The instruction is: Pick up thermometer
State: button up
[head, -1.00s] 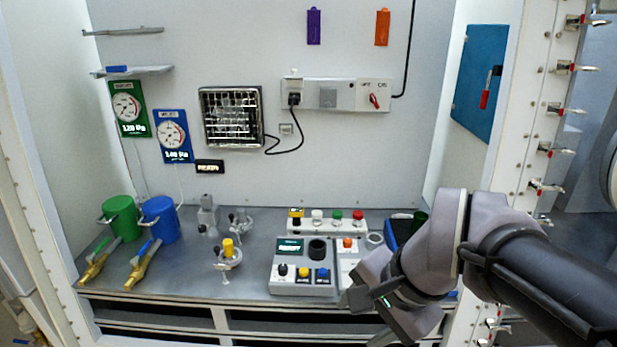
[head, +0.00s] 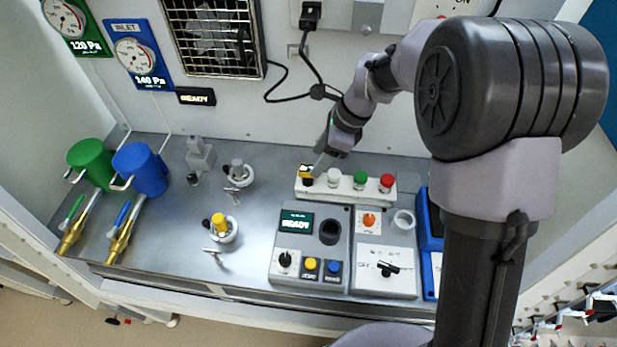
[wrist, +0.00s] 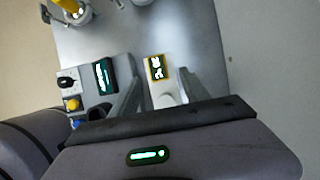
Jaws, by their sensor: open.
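What looks like the thermometer is a small black device with a yellow-framed display (head: 306,172), at the left end of the white button box. In the wrist view the same yellow-framed display (wrist: 157,68) shows lit digits and lies between and beyond my fingers. My gripper (head: 320,165) is just above and beside it in the head view, with its fingers partly hidden. In the wrist view my gripper (wrist: 156,93) has its two fingers spread apart with nothing held between them. Whether a finger touches the device cannot be told.
The white button box (head: 346,193) carries white, green and red buttons close to my gripper. A grey console (head: 299,235) with a READY screen stands in front. Yellow-topped valve (head: 219,224), green mug (head: 90,162) and blue mug (head: 141,170) stand left. Bare bench shows between them.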

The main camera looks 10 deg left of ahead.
aim_at(308, 171)
jog(key=b+x, duration=0.2)
jog(key=x, duration=0.4)
jog(key=shift+s+a+f, duration=0.15)
jog(key=shift+a+f, duration=0.05)
jog(key=shift+a, duration=0.15)
jog(key=shift+d+r, duration=0.1)
jog(key=shift+r, duration=0.05)
jog(key=shift+c, duration=0.6)
grip_shut()
